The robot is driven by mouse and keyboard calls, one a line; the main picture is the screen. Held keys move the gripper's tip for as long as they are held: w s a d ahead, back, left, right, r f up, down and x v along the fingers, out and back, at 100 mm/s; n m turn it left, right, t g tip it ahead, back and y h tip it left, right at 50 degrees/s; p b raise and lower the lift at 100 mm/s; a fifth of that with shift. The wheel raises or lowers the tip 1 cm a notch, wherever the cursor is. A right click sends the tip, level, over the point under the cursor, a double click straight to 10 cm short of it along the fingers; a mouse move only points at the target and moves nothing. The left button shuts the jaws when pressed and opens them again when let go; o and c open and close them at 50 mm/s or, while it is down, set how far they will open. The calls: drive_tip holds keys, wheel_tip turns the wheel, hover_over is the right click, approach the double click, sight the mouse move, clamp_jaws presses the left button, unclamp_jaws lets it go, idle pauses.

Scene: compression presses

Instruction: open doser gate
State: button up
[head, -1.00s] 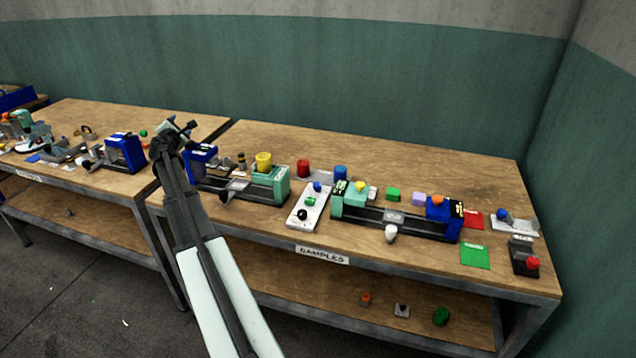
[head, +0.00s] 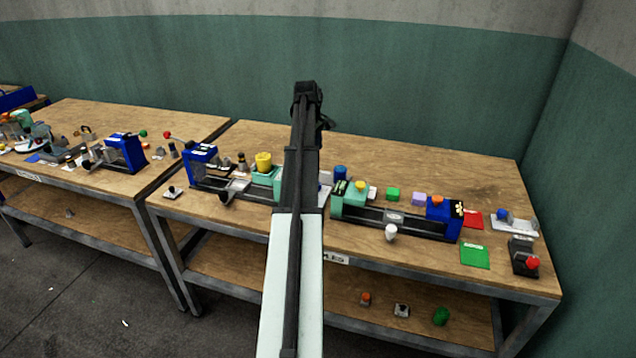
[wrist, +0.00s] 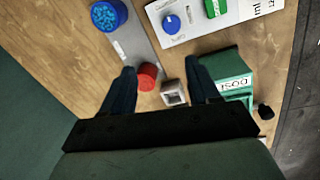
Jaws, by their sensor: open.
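The doser is a green block marked "DOS…" (wrist: 235,85), partly cut off by my right finger in the wrist view. In the head view its teal housing (head: 264,179) carries a yellow cup (head: 263,161), left of my arm. A small square grey piece with a pale opening (wrist: 173,93) sits beside the block; I cannot tell whether it is the gate. My gripper (wrist: 162,70) is open and empty, its fingers either side of a red cylinder (wrist: 148,76) and the square piece as seen from above. In the head view my arm hides the fingertips.
A white panel with a blue knob (wrist: 172,23) and green button lies nearby, mostly hidden by my arm in the head view. Another press (head: 395,218) stands to the right.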

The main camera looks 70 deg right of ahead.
drive_tip(key=shift+t+y, duration=0.3)
drive_tip(key=shift+y, duration=0.3)
drive_tip(key=f, duration=0.4)
drive_tip(key=s+f, duration=0.1)
drive_tip(key=f, duration=0.3)
drive_tip(key=s+a+f, duration=0.1)
drive_tip(key=f, duration=0.4)
drive_tip(key=shift+s+a, duration=0.1)
drive_tip(key=shift+s, duration=0.05)
drive_tip(key=c, duration=1)
drive_tip(key=shift+m, duration=0.3)
drive_tip(key=shift+c, duration=0.2)
